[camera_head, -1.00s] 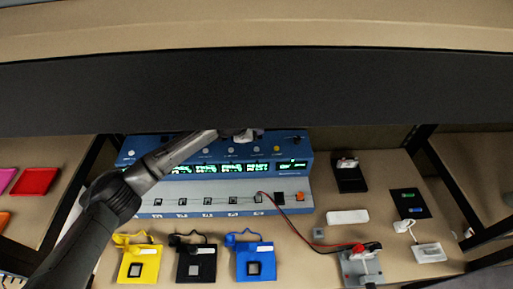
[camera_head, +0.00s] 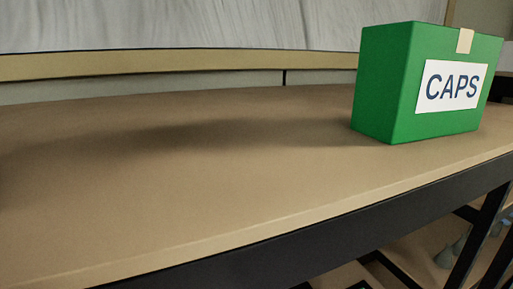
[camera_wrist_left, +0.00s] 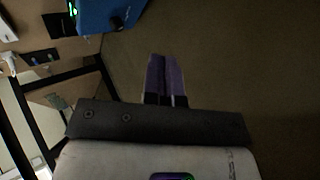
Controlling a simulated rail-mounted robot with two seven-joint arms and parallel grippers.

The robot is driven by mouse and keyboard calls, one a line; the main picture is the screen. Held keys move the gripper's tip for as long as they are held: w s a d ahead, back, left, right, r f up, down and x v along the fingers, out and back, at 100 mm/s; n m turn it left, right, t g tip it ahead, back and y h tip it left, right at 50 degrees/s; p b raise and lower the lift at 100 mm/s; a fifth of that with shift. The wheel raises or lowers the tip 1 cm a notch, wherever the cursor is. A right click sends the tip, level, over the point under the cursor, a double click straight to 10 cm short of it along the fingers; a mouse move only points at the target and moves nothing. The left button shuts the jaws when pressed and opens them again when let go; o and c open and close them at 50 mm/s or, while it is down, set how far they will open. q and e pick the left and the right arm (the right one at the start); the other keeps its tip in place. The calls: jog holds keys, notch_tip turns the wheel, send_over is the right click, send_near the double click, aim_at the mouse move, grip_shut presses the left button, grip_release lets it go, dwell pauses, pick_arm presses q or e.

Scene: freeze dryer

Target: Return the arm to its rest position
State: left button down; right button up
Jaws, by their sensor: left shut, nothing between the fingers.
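My left gripper (camera_wrist_left: 166,78) shows in the left wrist view with its two purple fingers together and nothing between them. It is over a plain brown surface, apart from the blue device (camera_wrist_left: 100,14) at the upper left of that view. The head view shows neither of my arms nor grippers. My right gripper is in neither view now.
In the head view a green box labelled CAPS (camera_head: 388,85) stands at the right on a brown shelf (camera_head: 200,180), which is otherwise bare. The left wrist view shows a dark frame post (camera_wrist_left: 30,125) at the left.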

pick_arm(q)
jog(key=s+d+r+n+t, duration=0.1)
jog(key=s+d+r+t, duration=0.2)
jog(key=s+r, duration=0.35)
jog(key=s+n, duration=0.3)
jog(key=s, duration=0.3)
jog(key=s+a+f+n+g, duration=0.2)
jog(key=s+f+g, duration=0.2)
jog(key=s+f, duration=1.15)
jog(key=s+a+f+n+g, duration=0.2)
jog(key=s+f+n+g, duration=0.15)
jog(key=s+f, duration=1.25)
notch_tip(320, 180, up, 32)
jog(key=s+p, duration=0.2)
jog(key=p, duration=2.8)
jog(key=shift+a+f+m+g+y+p, duration=0.15)
jog(key=shift+f+m+g+y+p, duration=0.05)
jog(key=shift+m+g+y+p, duration=0.2)
jog(key=shift+s, duration=0.15)
